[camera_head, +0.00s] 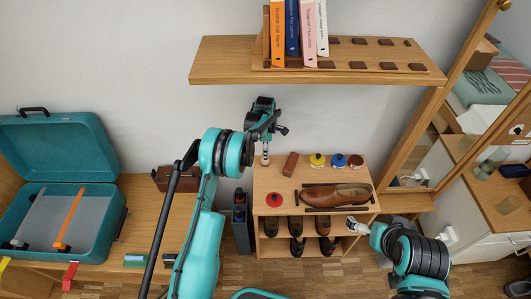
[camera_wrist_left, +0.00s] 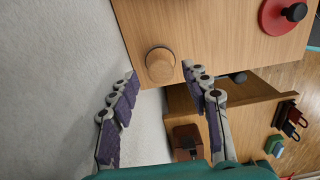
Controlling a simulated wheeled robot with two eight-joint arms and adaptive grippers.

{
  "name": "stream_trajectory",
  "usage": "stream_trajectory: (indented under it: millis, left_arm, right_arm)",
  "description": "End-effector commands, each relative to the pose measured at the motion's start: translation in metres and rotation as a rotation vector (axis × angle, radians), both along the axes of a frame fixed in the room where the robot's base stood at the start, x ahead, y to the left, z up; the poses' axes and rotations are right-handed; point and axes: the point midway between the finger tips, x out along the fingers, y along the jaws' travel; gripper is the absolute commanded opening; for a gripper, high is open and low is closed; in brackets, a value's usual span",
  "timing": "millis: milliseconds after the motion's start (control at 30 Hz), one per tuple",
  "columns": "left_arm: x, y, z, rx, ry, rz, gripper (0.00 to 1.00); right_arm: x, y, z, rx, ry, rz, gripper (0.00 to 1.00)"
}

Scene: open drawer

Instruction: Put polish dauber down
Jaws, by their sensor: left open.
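The polish dauber, with a round wooden end (camera_wrist_left: 160,66), stands at the back left corner of the light wooden shoe bench top (camera_wrist_left: 215,40). In the head view the dauber (camera_head: 265,159) is a small upright piece below my left gripper (camera_head: 265,138). In the left wrist view my left gripper (camera_wrist_left: 160,82) is open, with a finger on either side of the dauber's end and gaps visible. I cannot tell how far the tips sit above the bench. My right gripper (camera_head: 354,225) is at the bench's front right; its jaws are too small to read.
A red tin (camera_head: 274,200), a brown block (camera_head: 291,164), yellow, blue and brown-red tins and a brown shoe (camera_head: 338,195) are on the bench. Several shoes fill the shelves below. A book shelf (camera_head: 220,62) overhangs behind. A teal case (camera_head: 62,150) lies open at left.

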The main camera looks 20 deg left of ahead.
Motion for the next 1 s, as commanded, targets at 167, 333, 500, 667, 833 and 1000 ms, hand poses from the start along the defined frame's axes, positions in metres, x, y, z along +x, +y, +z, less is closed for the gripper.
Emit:
stream_trajectory:
  millis: [167, 333, 500, 667, 833, 1000]
  left_arm:
    - [0.0, 0.0, 0.036, 0.0, 0.0, 0.0, 0.48]
    - [0.0, 0.001, 0.059, 0.0, 0.0, 0.0, 0.48]
    - [0.001, 0.001, 0.062, 0.0, 0.0, 0.0, 0.48]
    - [0.001, 0.001, 0.061, 0.0, 0.0, 0.0, 0.48]
    - [0.001, 0.001, 0.061, 0.0, 0.0, 0.0, 0.48]
    - [0.0, 0.001, 0.061, 0.0, 0.0, 0.0, 0.48]
  right_arm:
    - [0.0, 0.0, 0.016, 0.0, 0.0, 0.0, 1.0]
    - [0.0, 0.0, 0.024, 0.0, 0.0, 0.0, 1.0]
    - [0.0, 0.0, 0.024, 0.0, 0.0, 0.0, 1.0]
    - [0.0, 0.0, 0.023, 0.0, 0.0, 0.0, 1.0]
    - [0.0, 0.0, 0.024, 0.0, 0.0, 0.0, 1.0]
    - [0.0, 0.0, 0.024, 0.0, 0.0, 0.0, 1.0]
